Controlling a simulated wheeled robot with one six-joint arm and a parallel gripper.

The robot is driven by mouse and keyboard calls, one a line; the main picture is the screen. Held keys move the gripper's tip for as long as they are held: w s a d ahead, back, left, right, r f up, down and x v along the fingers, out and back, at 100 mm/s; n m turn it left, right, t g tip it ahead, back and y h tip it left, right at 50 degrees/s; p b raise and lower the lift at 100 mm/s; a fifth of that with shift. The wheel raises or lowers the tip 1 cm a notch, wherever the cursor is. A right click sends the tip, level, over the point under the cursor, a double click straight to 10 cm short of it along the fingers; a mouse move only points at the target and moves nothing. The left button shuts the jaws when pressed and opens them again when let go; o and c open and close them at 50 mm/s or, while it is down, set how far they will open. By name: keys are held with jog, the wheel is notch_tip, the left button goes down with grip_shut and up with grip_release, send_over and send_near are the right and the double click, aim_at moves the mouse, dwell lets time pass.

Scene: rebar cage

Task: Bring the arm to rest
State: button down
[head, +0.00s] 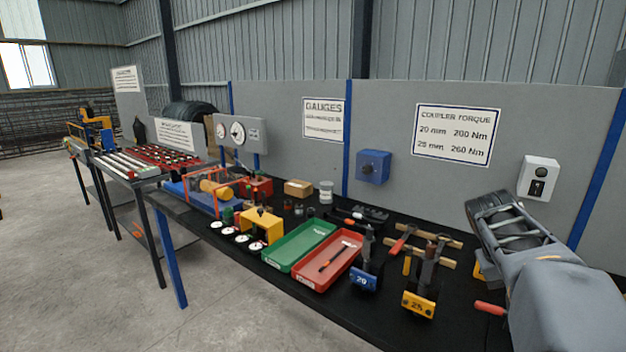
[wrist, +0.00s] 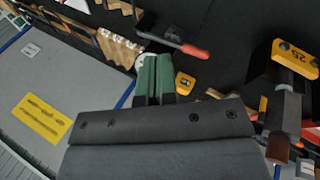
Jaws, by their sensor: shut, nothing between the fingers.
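My gripper (wrist: 155,78) shows in the wrist view with its two green-padded fingers together and nothing between them. It is over the black bench top, near a small yellow item (wrist: 184,83) and a red-handled tool (wrist: 185,45); I cannot tell the height. In the head view my grey arm (head: 555,285) rises at the right, over the right end of the bench. Its fingertips are not clear there.
The black bench (head: 290,290) carries a green tray (head: 285,262), a red tray (head: 305,275), a blue "20" stand (head: 363,281) and a yellow "25" stand (head: 418,304). A grey panel (head: 385,110) with a white box (head: 539,178) stands behind. Open floor (head: 110,300) lies left.

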jog(key=a+f+n+t+y+p, duration=0.1)
jog(key=a+f+t+y, duration=0.2)
jog(key=a+f, duration=0.55)
jog(key=s+a+n+t+y+p, duration=0.1)
jog(key=s+a, duration=0.2)
jog(key=a, duration=0.5)
jog(key=s+a+n+y+p, duration=0.1)
jog(key=s+a+n, duration=0.1)
jog(key=a, duration=0.5)
jog(key=shift+s+a+t+y+p, duration=0.3)
jog(key=shift+s+a+t, duration=0.1)
jog(key=shift+s, duration=0.5)
jog(key=shift+d+r, duration=0.1)
